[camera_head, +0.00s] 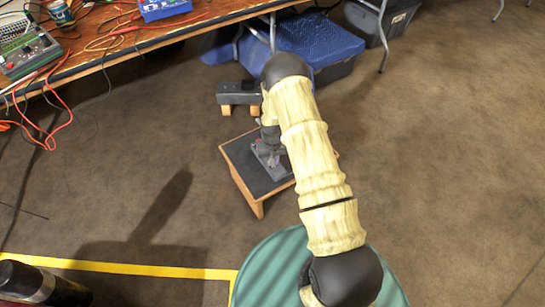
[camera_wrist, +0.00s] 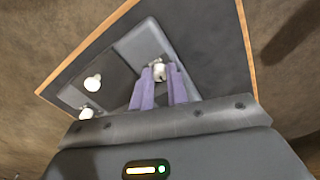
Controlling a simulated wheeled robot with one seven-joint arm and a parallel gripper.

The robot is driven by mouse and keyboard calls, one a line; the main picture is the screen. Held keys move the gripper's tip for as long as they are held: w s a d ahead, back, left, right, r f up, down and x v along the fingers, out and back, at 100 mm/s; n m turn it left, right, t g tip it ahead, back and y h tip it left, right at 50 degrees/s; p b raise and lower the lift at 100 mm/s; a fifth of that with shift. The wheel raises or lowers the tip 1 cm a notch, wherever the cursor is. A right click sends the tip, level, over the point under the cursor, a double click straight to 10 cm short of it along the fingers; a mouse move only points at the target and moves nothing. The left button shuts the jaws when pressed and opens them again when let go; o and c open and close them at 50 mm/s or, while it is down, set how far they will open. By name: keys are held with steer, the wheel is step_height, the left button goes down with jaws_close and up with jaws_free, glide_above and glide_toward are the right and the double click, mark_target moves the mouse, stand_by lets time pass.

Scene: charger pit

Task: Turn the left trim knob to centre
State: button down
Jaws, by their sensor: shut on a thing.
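A grey device (camera_head: 268,160) sits on a low black-topped stool. In the wrist view its panel (camera_wrist: 143,42) carries a pale knob (camera_wrist: 158,72) between the fingertips of my gripper (camera_wrist: 160,74). The lilac fingers are shut on this knob, one on each side. Two more pale knobs, one round (camera_wrist: 92,82) and one lower down (camera_wrist: 86,113), stand to the left, clear of the fingers. I cannot read any marking that tells which knob is the left trim knob, nor its angle. In the head view my arm covers part of the device.
The stool (camera_head: 240,163) has a wooden edge and stands on brown floor. A dark grey box on wooden feet (camera_head: 238,93) is behind it. A workbench (camera_head: 120,45) with cables is at upper left. A green round surface (camera_head: 275,270) is in front.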

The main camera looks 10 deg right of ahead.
steer(key=shift+n, duration=0.5)
steer(key=c, duration=1.4)
jaws_free()
steer(key=shift+o, duration=0.2)
step_height(320, 180, up, 17)
steer(key=p, duration=0.5)
steer(key=shift+r+p, duration=0.2)
steer(key=shift+p, duration=0.1)
